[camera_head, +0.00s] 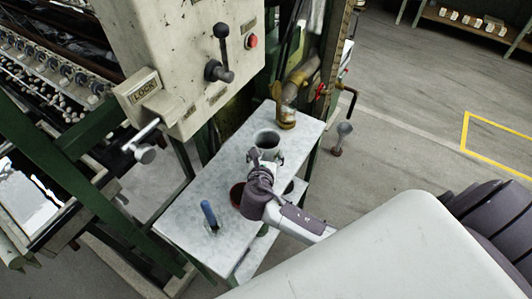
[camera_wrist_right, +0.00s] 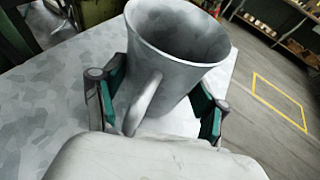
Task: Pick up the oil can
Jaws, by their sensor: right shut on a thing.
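A grey, open-topped, mug-shaped can (camera_head: 266,139) with a side handle stands upright at the metal shelf's right part. It fills the upper middle of the right wrist view (camera_wrist_right: 178,65), its handle facing my wrist. My right gripper (camera_head: 267,158) is around it, with a green-padded finger on each side (camera_wrist_right: 160,100), shut on it. The can's base is hidden, so I cannot tell whether it touches the shelf. It shows no spout, and I cannot tell whether it is the oil can. My left gripper is out of view.
The grey shelf (camera_head: 180,225) also bears a blue-handled tool (camera_head: 210,215) and a red round thing (camera_head: 237,193), partly hidden by my right gripper. A brass fitting (camera_head: 287,114) stands behind the can. A control box (camera_head: 185,60) with levers overhangs the shelf's left side.

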